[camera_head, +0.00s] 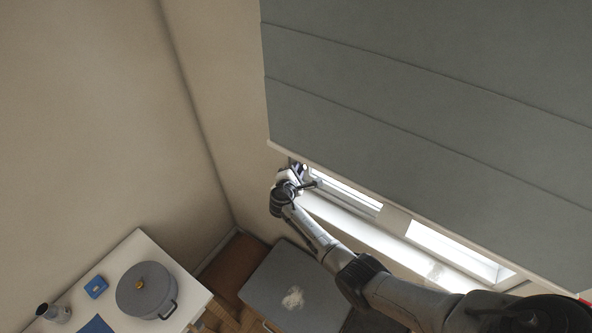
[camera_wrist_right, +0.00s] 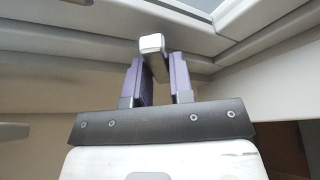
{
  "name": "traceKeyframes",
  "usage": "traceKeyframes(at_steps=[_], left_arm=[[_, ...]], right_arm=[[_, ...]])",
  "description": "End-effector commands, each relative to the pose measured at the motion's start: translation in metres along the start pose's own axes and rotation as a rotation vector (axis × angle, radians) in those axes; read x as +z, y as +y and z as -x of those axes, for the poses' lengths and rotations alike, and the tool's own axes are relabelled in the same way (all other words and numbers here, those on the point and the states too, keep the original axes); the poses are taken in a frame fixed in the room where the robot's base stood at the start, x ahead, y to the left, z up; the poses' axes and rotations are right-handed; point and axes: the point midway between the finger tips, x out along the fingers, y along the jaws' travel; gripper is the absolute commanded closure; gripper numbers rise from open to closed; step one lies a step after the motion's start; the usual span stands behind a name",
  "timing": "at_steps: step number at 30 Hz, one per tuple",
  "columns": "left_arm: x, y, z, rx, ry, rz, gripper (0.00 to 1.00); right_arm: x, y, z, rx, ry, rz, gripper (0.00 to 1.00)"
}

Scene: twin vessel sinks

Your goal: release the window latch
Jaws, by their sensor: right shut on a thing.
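The window latch (camera_wrist_right: 152,44) is a small pale handle with a light end, seen in the right wrist view. My right gripper (camera_wrist_right: 155,80) is shut on it, with a purple-padded finger on each side. In the head view my right gripper (camera_head: 297,175) is at the window's left end, just under the blind's lower edge. The latch is too small and covered there to make out clearly. The window (camera_head: 345,192) is a low white frame with bright panes, mostly covered by the blind. My left gripper is not in view.
A grey blind (camera_head: 430,90) hangs over the window, close to my right gripper. A white table (camera_head: 190,288) at the lower left holds a grey lidded pot (camera_head: 140,292), a blue item (camera_head: 96,287) and a grey cup (camera_head: 50,312). A grey-topped cabinet (camera_head: 325,290) stands below my arm.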

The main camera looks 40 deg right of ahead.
Motion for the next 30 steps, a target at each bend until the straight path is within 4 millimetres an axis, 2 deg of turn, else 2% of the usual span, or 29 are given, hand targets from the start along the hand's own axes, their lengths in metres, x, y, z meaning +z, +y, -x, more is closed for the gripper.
traceKeyframes(at_steps=[7, 8, 15, 24, 30], left_arm=[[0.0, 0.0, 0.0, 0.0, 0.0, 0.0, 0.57], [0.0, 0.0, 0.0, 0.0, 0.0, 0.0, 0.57], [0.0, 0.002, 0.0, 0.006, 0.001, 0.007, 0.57], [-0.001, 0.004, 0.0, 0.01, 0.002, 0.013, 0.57], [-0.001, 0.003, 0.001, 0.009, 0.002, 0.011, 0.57]], right_arm=[[0.0, 0.001, 0.0, 0.001, 0.0, 0.0, 1.0], [0.0, 0.001, 0.0, 0.001, 0.0, 0.0, 0.76], [0.0, 0.0, 0.0, 0.001, 0.0, -0.001, 0.53], [0.0, 0.0, 0.003, 0.001, 0.0, -0.001, 0.53], [-0.001, 0.0, 0.026, 0.001, 0.002, -0.002, 0.53]])
